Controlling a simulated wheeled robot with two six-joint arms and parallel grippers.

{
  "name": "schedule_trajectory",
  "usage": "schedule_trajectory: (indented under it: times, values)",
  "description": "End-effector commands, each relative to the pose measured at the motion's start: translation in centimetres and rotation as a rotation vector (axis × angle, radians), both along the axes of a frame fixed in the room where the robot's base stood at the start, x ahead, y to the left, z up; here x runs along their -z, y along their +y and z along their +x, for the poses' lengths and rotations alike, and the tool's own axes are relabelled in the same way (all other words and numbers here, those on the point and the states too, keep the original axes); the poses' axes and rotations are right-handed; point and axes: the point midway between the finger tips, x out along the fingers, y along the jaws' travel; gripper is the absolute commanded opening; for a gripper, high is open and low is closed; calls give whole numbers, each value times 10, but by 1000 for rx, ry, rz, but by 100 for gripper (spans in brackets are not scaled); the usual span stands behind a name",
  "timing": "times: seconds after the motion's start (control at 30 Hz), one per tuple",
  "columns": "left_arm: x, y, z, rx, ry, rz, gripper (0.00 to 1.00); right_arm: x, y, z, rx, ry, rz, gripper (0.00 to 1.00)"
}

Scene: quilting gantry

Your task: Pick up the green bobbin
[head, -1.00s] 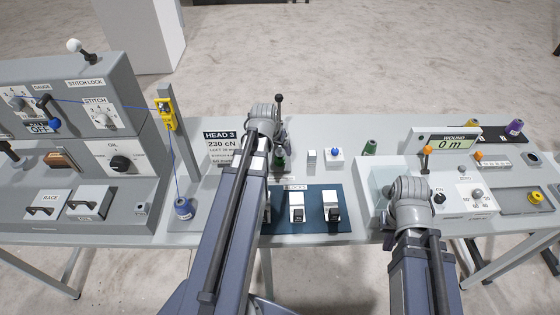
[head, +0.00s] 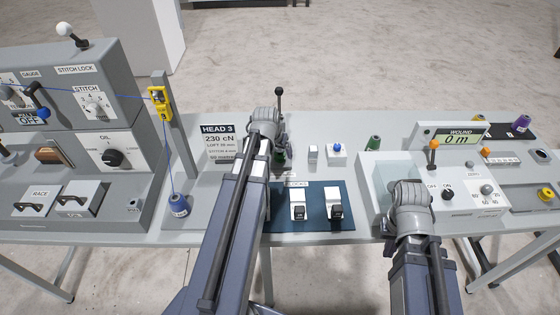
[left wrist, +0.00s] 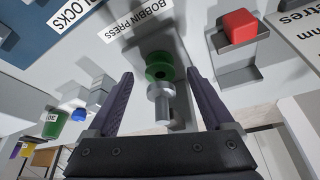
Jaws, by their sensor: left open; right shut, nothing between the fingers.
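The green bobbin (left wrist: 158,65) sits on a metal post at the bobbin press in the left wrist view. In the head view the green bobbin (head: 279,158) is partly hidden by my left arm. My left gripper (left wrist: 160,78) is open, with its two dark fingers on either side of the bobbin and post. I see a gap on both sides and no clear contact. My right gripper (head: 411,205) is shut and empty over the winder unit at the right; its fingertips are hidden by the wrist.
A red button block (left wrist: 240,26) stands close beside the press. A green thread cone (head: 374,143), a blue-knobbed box (head: 337,149) and a white block (head: 313,152) stand right of my left arm. A blue spool (head: 179,206) stands left.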

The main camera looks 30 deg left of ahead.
Motion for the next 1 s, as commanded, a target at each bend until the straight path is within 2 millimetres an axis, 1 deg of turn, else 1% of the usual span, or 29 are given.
schedule_trajectory:
  times: [0.03,0.13,0.43,1.0]
  values:
    - [14,1,3,0,0,0,86,13,0,0,0,0,0,0]
    - [22,1,8,0,0,0,86,22,0,0,0,0,0,0]
    - [21,1,8,0,0,0,86,21,0,0,0,0,0,0]
    - [21,1,8,0,0,0,22,21,0,0,0,0,0,0]
